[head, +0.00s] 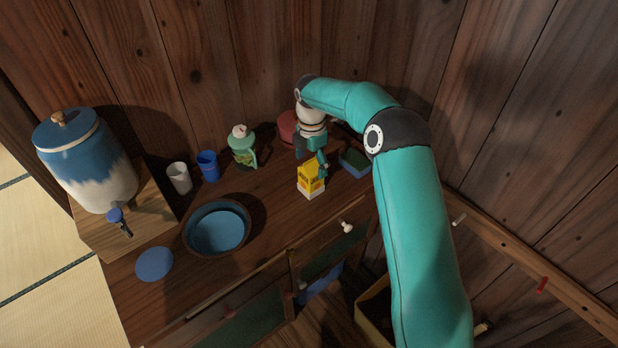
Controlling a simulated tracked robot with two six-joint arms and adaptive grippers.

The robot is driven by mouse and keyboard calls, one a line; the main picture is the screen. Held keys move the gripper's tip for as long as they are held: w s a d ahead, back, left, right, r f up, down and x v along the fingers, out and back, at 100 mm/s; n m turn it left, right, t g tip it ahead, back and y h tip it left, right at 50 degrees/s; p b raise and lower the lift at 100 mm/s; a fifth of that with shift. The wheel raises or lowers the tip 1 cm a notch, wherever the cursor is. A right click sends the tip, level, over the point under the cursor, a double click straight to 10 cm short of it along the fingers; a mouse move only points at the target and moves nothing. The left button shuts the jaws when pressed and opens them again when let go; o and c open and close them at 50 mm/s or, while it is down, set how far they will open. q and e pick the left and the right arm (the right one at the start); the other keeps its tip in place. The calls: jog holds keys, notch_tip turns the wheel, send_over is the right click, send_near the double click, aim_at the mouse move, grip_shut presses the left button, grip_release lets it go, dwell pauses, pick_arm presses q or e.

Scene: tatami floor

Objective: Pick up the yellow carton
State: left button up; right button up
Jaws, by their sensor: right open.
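The small yellow carton (311,181) with a white lower part stands upright on the wooden cabinet top, right of its middle. My right gripper (311,160) hangs just above and behind the carton, with its dark teal fingers apart. One finger comes down by the carton's right side and overlaps its edge in the picture. I cannot tell whether it touches the carton. My left gripper is not in view.
Near my right gripper are a red round container (287,127), a green-and-white bottle (243,148) and a green-and-blue sponge (354,162). A blue bowl (218,230), two cups (208,165) and a large dispenser (87,160) stand left. Wooden walls close the back.

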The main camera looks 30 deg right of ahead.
notch_tip(320, 180, down, 2)
jog(key=shift+f, duration=0.1)
jog(key=c, duration=1.5)
